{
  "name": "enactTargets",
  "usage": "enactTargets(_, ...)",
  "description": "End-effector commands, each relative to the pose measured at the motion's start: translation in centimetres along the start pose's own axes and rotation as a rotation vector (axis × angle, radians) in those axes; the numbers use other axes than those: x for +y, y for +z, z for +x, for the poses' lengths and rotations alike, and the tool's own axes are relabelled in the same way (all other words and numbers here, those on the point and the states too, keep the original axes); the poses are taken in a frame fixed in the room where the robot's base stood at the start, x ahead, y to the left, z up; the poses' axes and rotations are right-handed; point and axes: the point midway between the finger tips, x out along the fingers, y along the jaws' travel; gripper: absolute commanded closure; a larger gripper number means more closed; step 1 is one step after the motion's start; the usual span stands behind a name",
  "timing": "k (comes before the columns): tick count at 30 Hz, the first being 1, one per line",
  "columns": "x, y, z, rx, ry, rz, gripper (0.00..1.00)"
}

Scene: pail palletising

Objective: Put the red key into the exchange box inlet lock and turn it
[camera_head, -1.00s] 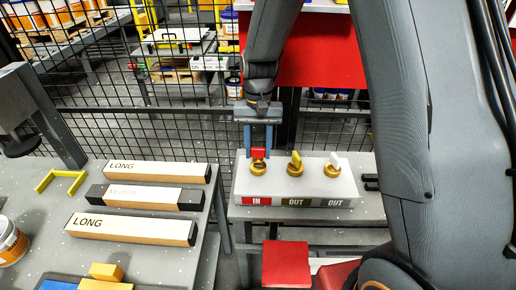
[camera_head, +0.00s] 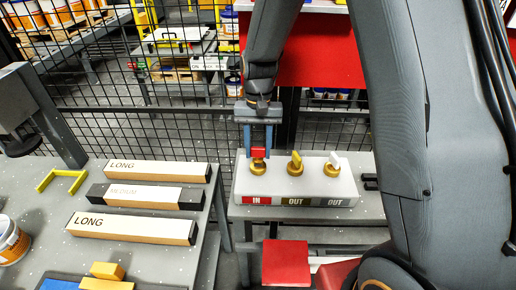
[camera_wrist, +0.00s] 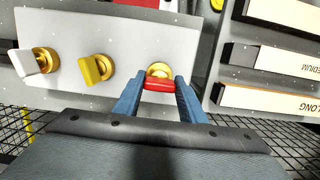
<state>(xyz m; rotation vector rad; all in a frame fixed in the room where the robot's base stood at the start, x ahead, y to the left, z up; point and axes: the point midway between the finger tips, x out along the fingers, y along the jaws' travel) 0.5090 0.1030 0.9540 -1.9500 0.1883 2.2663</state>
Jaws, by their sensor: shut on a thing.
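The white exchange box (camera_head: 312,172) stands on a grey table, with three brass locks on its top. The inlet lock (camera_head: 257,169) is at the left, above a red IN label (camera_head: 256,201). My gripper (camera_head: 259,153) points down over this lock and is shut on the red key (camera_head: 259,152). In the wrist view the red key (camera_wrist: 159,85) sits between the blue fingers, at the brass ring of the inlet lock (camera_wrist: 159,70). The key's lower end is hidden, so I cannot tell how deep it is. A yellow key (camera_head: 296,159) and a white key (camera_head: 334,158) stand in the two OUT locks.
A grey table (camera_head: 30,215) at the left bears several long boxes, including one marked LONG (camera_head: 158,171), and a yellow handle (camera_head: 62,180). A wire fence (camera_head: 120,125) runs behind. A red seat-like block (camera_head: 286,262) is in front of the box.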

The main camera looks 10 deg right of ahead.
Motion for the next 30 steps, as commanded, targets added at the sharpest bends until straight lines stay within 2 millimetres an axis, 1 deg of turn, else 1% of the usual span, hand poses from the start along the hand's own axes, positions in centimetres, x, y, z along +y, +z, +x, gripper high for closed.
enactTargets(30, 0.0, -0.3, 2.3, -0.001, 0.000, 0.000, 0.93)
